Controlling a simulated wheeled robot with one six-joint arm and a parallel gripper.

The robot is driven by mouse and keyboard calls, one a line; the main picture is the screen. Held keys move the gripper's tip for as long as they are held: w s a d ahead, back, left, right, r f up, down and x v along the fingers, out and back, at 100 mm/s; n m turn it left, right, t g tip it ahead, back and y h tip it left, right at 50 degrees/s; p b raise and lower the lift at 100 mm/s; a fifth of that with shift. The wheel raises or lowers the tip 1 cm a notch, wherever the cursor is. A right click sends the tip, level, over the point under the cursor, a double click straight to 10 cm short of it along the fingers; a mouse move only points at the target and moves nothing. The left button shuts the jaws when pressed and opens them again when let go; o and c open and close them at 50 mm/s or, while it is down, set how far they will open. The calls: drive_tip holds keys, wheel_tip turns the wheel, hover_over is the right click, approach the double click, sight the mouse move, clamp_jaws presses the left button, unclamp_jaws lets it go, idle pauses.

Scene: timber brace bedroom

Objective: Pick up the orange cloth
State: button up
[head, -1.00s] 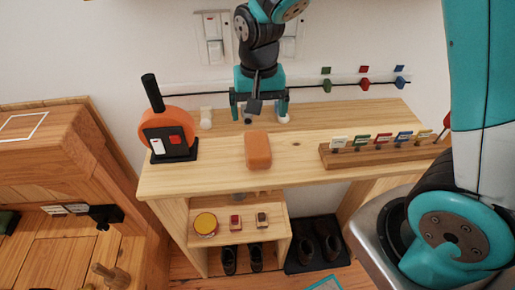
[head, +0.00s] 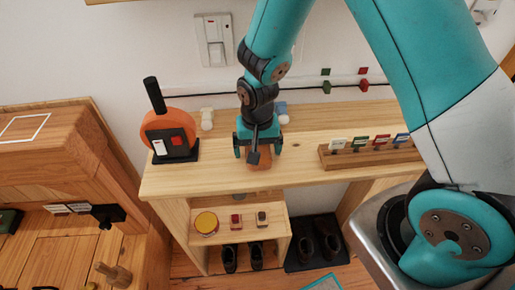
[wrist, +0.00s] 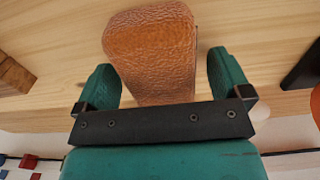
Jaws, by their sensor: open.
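The orange cloth (head: 259,160) is a folded, rounded block lying on the wooden table top (head: 215,170). In the wrist view the cloth (wrist: 153,45) shows a wrinkled texture and reaches down between the two teal fingers. My gripper (head: 258,151) is over the cloth and hides most of it in the head view. In the wrist view my gripper (wrist: 165,75) is open, with one finger on each side of the cloth. A narrow gap shows beside each finger. I cannot tell how far down the fingers reach.
An orange round object with a black handle (head: 165,135) stands left of the cloth. A wooden rack with coloured tags (head: 370,153) lies to the right. A small shelf below holds a yellow-topped tin (head: 206,223). Shoes (head: 243,259) stand beneath. Table space beside the cloth is clear.

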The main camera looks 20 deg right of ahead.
drive_tip(key=c, duration=1.1)
drive_tip(key=shift+r, duration=0.15)
wheel_tip(320, 180, up, 20)
drive_tip(key=o, duration=0.4)
drive_tip(key=shift+c, duration=1.1)
drive_tip(key=shift+d, duration=0.1)
